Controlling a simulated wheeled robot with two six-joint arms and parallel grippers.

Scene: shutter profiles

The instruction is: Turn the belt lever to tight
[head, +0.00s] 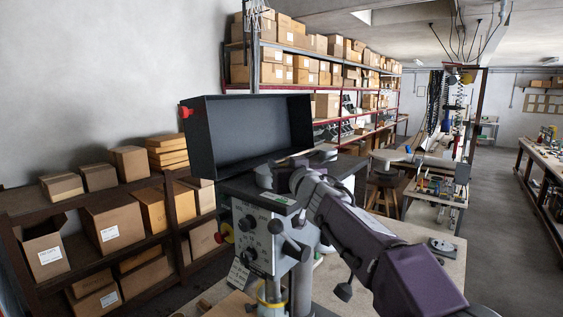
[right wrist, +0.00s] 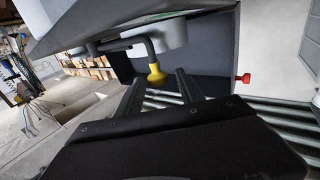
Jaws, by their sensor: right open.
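The belt lever, a dark bent rod with a yellow knob (right wrist: 157,75), shows in the right wrist view below a pale round housing. My right gripper (right wrist: 160,82) is open, its two dark fingers apart. The yellow knob appears between the fingertips in the picture; I cannot tell whether either finger touches it. In the head view my right gripper (head: 274,180) is at the top of the grey drill machine (head: 262,232), in front of its raised dark cover (head: 250,135). The lever cannot be made out there. My left gripper is not in view.
The raised cover has a red knob (head: 185,112), also seen in the right wrist view (right wrist: 245,78). Shelves with cardboard boxes (head: 112,222) stand at left. A workbench (head: 440,256) lies to the right of the machine, with open floor (head: 500,240) beyond.

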